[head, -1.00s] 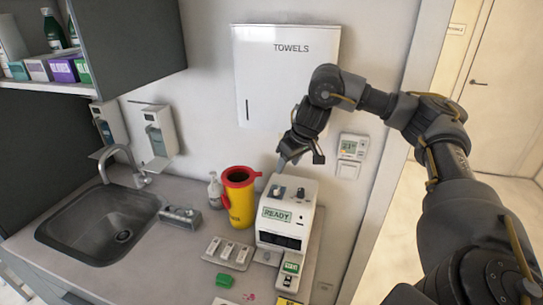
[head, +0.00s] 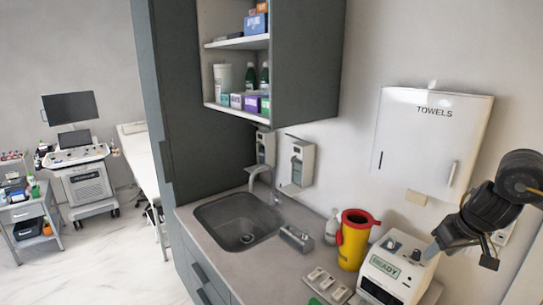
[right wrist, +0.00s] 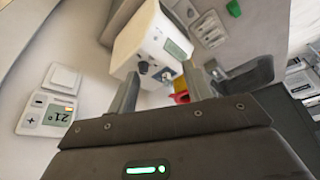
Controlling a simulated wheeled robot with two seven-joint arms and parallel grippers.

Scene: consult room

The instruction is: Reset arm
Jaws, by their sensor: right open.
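My right gripper (head: 461,254) is at the right edge of the head view, its arm coming in from the right. It is open and empty, close above or beside the right side of the white machine (head: 393,266) with the green READY display. In the right wrist view the two fingers (right wrist: 163,90) stand apart, with the white machine (right wrist: 143,42) beyond them and nothing between them. I cannot tell the exact gap to the machine. My left gripper is not in view.
A yellow sharps bin (head: 353,245) with a red rim stands left of the machine. A towel dispenser (head: 432,145) hangs above. A sink (head: 238,222) is set in the counter. A thermostat (right wrist: 47,112) is on the wall. Open floor (head: 110,265) lies left.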

